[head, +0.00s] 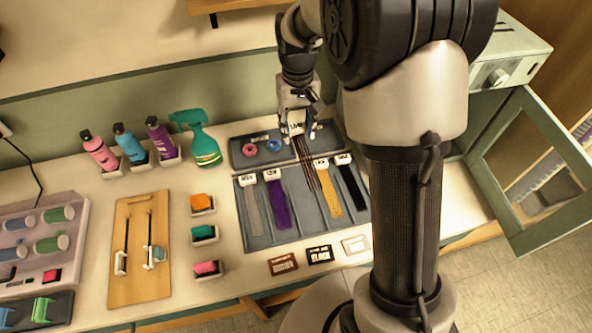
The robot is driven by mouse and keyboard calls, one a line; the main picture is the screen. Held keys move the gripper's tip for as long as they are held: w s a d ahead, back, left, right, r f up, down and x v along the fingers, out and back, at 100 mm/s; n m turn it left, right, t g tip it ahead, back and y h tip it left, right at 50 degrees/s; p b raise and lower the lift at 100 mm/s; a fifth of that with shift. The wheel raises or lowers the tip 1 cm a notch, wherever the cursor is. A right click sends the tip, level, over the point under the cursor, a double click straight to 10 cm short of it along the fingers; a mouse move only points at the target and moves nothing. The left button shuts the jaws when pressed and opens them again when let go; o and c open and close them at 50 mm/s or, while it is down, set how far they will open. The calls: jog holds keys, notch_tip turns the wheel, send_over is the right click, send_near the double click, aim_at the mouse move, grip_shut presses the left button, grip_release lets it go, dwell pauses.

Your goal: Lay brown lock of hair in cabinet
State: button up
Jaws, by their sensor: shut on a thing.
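My gripper (298,129) is shut on the white tag end of the brown lock of hair (307,165). The dark brown strands hang down over the grey tray (300,226), between the purple lock (278,205) and the golden lock (328,195). I cannot tell whether the strand ends touch the tray. A grey lock (253,212) and a black lock (351,187) also lie in the tray. The pale green cabinet (483,110) is at the right, partly hidden behind my arm. Its framed door (562,222) stands open toward the lower right.
A pink ring (250,149) and a blue ring lie in the tray's back part. Bottles and a green spray bottle (203,140) stand to the left. A wooden board (138,285) and small coloured blocks lie left of the tray. Labelled cards (319,255) lie in front.

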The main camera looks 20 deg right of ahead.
aim_at(297, 175)
notch_tip(297, 175, down, 18)
jog(key=b, duration=0.4)
jog(key=shift+r, duration=0.15)
jog(key=shift+b, duration=0.3)
jog(key=shift+f, duration=0.2)
jog(key=o, duration=1.1)
jog(key=shift+r, duration=0.1)
